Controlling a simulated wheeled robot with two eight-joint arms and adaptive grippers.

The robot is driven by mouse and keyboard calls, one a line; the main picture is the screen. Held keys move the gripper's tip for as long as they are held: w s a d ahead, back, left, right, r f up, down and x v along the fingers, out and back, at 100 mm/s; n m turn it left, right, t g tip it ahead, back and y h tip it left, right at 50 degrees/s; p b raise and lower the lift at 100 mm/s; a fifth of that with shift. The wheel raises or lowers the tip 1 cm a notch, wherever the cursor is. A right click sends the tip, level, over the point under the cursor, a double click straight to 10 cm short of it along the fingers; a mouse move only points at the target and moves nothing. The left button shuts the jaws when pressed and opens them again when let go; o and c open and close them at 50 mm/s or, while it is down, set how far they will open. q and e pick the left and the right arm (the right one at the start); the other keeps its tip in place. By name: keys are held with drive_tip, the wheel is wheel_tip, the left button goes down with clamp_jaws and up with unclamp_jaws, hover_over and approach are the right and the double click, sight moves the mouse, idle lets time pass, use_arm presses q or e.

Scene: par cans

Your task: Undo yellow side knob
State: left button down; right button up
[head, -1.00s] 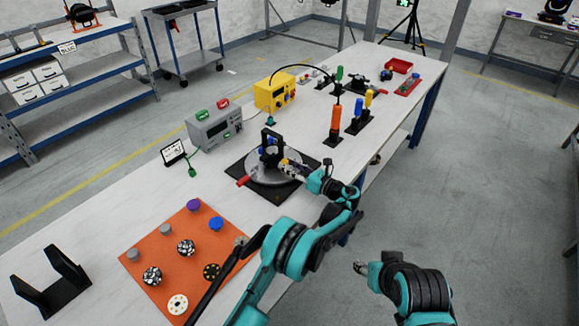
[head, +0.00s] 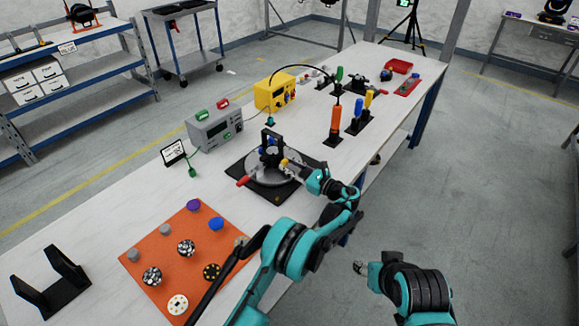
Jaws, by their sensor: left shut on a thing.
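A black yoke-like fixture (head: 267,141) stands on a round grey turntable (head: 262,177) over a black square base. The yellow side knob (head: 284,162) shows as a small yellow patch on the fixture's right side. My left gripper (head: 288,167) reaches in from the right and is shut on the knob; its fingers partly hide it. A blue part shows inside the fixture, too small to make out. My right gripper (head: 359,267) hangs over the floor right of the table, apart from everything; its fingers are too small to judge.
An orange mat (head: 150,232) with several knobs and discs lies front left. A grey meter box (head: 215,128) and a yellow box (head: 275,92) stand behind the turntable. Upright screwdrivers (head: 335,121) stand to its right. A black bracket (head: 50,285) is at the near left.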

use_arm(q)
drive_tip(key=shift+n, duration=1.1)
drive_tip(key=c, duration=1.2)
unclamp_jaws()
drive_tip(key=v, duration=0.7)
drive_tip(key=shift+s+d, duration=0.15)
drive_tip(key=shift+d, duration=0.05)
